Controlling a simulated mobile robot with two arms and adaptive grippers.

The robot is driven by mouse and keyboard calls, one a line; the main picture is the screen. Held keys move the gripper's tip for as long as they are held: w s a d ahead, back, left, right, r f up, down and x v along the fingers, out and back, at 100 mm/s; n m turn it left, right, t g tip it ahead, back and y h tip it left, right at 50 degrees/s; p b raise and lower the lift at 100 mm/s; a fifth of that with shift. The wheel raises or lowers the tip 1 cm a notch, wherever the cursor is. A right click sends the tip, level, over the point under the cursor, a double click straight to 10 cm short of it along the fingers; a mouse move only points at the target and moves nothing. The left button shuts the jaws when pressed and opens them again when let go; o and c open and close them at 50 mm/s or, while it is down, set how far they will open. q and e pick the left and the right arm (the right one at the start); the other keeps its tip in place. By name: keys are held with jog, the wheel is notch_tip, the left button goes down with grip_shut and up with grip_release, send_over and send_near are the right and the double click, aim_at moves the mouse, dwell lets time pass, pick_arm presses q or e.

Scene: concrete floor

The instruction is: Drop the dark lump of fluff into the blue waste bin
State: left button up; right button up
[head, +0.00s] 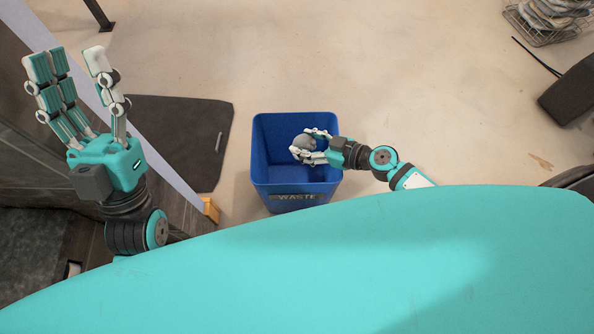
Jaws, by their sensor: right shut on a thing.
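The blue waste bin (293,202) stands on the floor in the middle of the head view, with its open top towards me and a "WASTE" label on its front. My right gripper (302,147) is over the bin's opening and is shut on the dark lump of fluff (304,142), a small grey rounded lump. The fingers hide part of the lump. I cannot tell how far it is above or below the rim. My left gripper (77,72) is raised at the left, fingers spread, open and empty, away from the bin.
A dark mat (190,140) lies on the floor left of the bin. A grey panel with a pale edge stands at the left. A wire basket (545,22) with grey items is at the top right, above a black object (572,95). The floor behind the bin is clear.

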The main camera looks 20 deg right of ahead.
jog(key=o, duration=0.8)
jog(key=v, duration=1.2)
jog(key=shift+f, duration=0.1)
jog(key=shift+s+d, duration=0.1)
